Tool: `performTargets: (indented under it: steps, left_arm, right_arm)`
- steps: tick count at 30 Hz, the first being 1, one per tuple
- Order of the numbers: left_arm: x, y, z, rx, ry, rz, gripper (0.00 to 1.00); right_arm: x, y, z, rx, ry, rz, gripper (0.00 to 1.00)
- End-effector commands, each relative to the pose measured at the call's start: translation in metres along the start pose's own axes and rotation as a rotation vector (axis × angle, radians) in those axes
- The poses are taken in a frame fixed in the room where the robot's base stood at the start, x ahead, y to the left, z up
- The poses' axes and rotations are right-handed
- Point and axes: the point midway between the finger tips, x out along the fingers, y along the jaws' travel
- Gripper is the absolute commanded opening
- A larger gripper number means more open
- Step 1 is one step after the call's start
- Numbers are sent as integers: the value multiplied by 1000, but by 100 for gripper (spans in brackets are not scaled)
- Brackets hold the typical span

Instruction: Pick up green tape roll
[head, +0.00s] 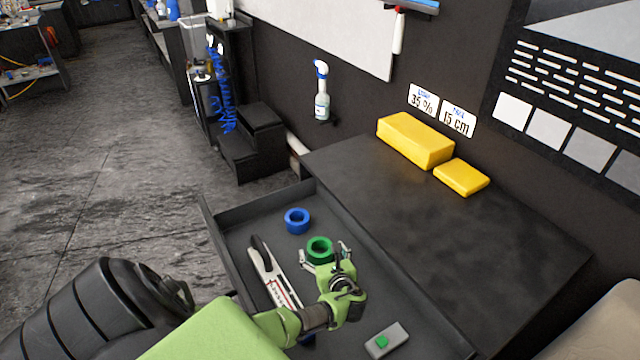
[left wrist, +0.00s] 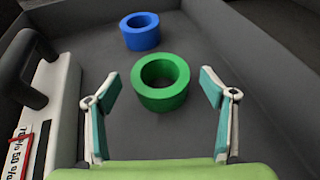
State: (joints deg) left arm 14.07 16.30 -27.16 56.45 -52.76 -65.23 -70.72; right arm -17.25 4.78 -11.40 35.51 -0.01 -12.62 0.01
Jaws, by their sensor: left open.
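The green tape roll (head: 320,247) lies flat in the open drawer; in the left wrist view the green roll (left wrist: 160,98) sits ahead of and between my fingers. My left gripper (head: 324,254) is open just above the drawer floor, with its fingertips (left wrist: 158,90) on either side of the roll and visible gaps to it. Nothing is held. My right gripper is not in view.
A blue tape roll (head: 297,221) lies behind the green one. A white-and-black tool (head: 268,275) lies left of it, and a grey block with a green button (head: 386,340) lies nearer right. Drawer walls (head: 222,252) surround them. Yellow blocks (head: 415,139) stand on the dark worktop (head: 450,225).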

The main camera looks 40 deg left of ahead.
Motion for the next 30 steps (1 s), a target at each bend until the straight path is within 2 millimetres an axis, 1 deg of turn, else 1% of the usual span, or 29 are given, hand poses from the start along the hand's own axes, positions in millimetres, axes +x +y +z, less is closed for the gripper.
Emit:
performTargets:
  steps: [1,3,9,10,11,12,14,15,25,30]
  left_arm:
    - [4,0,0,1,0,1,76]
    - [6,0,0,-1,0,0,76]
    - [6,0,0,-1,1,0,76]
    - [6,0,0,0,1,0,71]
    - [6,0,0,0,1,0,63]
    - [6,0,0,0,1,0,52]
    - [6,0,0,0,1,0,37]
    - [6,0,-1,0,1,0,33]
    - [6,0,0,0,1,-1,33]
    - [3,0,8,-1,0,-1,33]
  right_arm:
    - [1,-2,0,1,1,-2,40]
    - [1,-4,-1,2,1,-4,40]
    - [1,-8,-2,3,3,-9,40]
    - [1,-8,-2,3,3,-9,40]
    - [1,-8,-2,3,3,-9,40]
    - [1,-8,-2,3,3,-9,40]
    - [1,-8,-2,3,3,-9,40]
    - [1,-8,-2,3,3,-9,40]
    - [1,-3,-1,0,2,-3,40]
    - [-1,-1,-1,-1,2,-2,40]
